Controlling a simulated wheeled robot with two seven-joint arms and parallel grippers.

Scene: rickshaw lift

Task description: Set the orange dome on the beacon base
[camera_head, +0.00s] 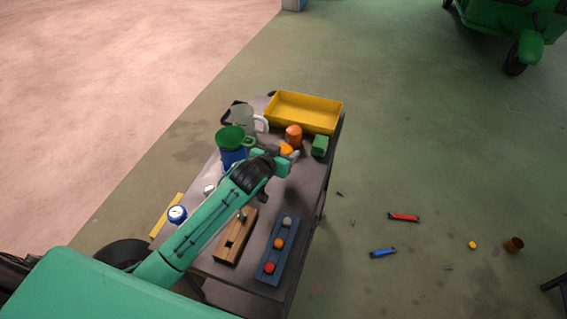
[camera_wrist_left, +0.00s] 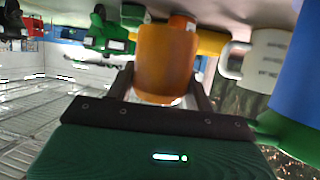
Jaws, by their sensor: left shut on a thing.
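My left gripper (camera_head: 282,157) is over the far half of the cart top, shut on the orange dome (camera_head: 286,149). In the left wrist view the orange dome (camera_wrist_left: 165,60) fills the space between the fingers, and its far side is hidden. A second orange piece (camera_head: 293,135) stands just beyond it; it also shows behind the dome in the left wrist view (camera_wrist_left: 182,22). I cannot tell for sure which object is the beacon base. My right gripper is not in view.
A yellow tray (camera_head: 304,112) lies at the cart's far end. A green block (camera_head: 320,146) stands right of the gripper. A blue container with green top (camera_head: 232,150) and a pale mug (camera_head: 243,119) stand left. A wooden block (camera_head: 235,236) and a blue strip (camera_head: 277,250) lie nearer.

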